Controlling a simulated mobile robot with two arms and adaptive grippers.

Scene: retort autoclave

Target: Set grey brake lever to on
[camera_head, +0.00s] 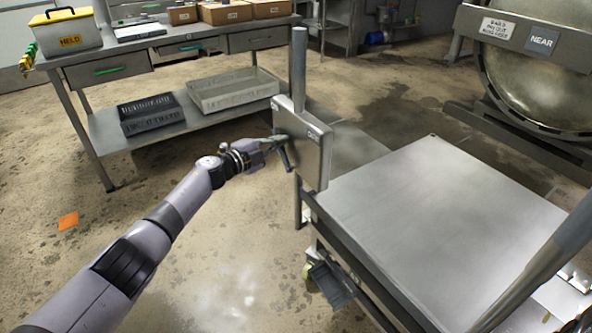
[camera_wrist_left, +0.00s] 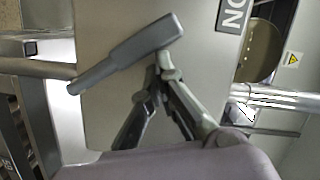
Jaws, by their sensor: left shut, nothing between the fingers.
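The grey brake lever (camera_wrist_left: 124,52) shows in the left wrist view, slanting across a flat grey plate (camera_wrist_left: 205,65). Its thick end is at the upper right and its thinner end at the lower left. My left gripper (camera_wrist_left: 162,68) is shut and empty, its fingertips just below the lever's thick part; I cannot tell if they touch it. A dark label (camera_wrist_left: 235,14) with turned letters that look like "ON" is partly cut off at the top. In the head view my left gripper (camera_head: 284,148) is in front of the plate (camera_head: 314,142) on the cart post. The lever is not clear there. My right gripper is not in view.
The cart's flat metal deck (camera_head: 440,215) lies right of the plate. A steel workbench (camera_head: 190,58) with bins on its lower shelf stands behind. A round vessel door (camera_head: 535,85) with a "NEAR" sign is at the upper right.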

